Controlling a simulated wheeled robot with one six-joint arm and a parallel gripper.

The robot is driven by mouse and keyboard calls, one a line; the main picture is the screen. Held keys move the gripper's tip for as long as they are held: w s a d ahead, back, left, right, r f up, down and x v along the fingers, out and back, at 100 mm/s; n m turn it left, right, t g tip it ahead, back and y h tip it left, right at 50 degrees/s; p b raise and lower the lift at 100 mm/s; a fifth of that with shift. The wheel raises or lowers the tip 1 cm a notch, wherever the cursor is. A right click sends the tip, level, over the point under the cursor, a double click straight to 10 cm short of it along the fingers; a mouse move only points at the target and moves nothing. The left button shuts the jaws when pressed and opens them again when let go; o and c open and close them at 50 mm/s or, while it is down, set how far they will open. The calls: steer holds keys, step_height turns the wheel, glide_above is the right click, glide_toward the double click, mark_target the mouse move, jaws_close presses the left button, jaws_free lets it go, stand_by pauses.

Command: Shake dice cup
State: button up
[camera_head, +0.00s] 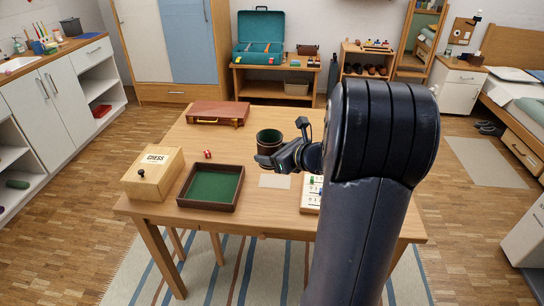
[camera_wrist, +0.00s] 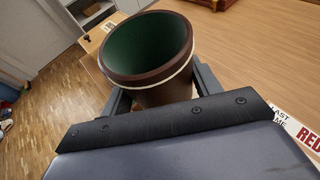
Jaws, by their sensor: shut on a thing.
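The dice cup (camera_head: 270,143) is dark brown with a green lining and a pale band below the rim. It is on or just above the table (camera_head: 328,225), left of my arm; I cannot tell if its base touches. In the wrist view the cup (camera_wrist: 148,48) has its mouth open and tilted toward the camera. I cannot see dice inside it. My gripper (camera_head: 262,160) is shut on the cup, with one finger on each side, and it also shows in the wrist view (camera_wrist: 158,88). A red die (camera_head: 208,154) lies on the table to the left of the cup.
A green-lined dice tray (camera_head: 181,198) and a wooden chess box (camera_head: 150,180) stand on the left of the table. A reddish-brown case (camera_head: 218,112) lies at the back. A white card (camera_head: 274,181) and a white board (camera_head: 311,196), partly behind my arm, lie near the cup.

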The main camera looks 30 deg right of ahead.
steer(key=shift+w+d, duration=0.15)
steer(key=shift+w, duration=0.05)
steer(key=shift+s+f, duration=0.2)
steer(key=shift+f, duration=0.8)
steer(key=shift+w, duration=0.25)
steer(key=shift+s, duration=0.1)
